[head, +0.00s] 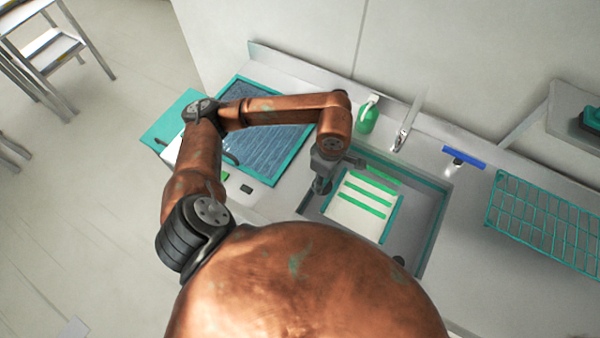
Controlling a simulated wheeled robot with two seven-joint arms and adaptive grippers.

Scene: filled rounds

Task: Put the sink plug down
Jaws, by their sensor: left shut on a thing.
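My left gripper (322,186) is shut and points down over the left edge of the sink (431,232). The sink plug in its jaws is small and dark, and I cannot make out its outline against the fingers. A dark round spot (399,261), which looks like the drain, shows on the sink floor to the right of the gripper, partly near my own body. My right gripper is not in view.
A white board with green stripes (352,211) lies in the sink, right beside the gripper. A green bottle (367,116), a tap (403,135) and a blue-headed tool (463,157) stand behind.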

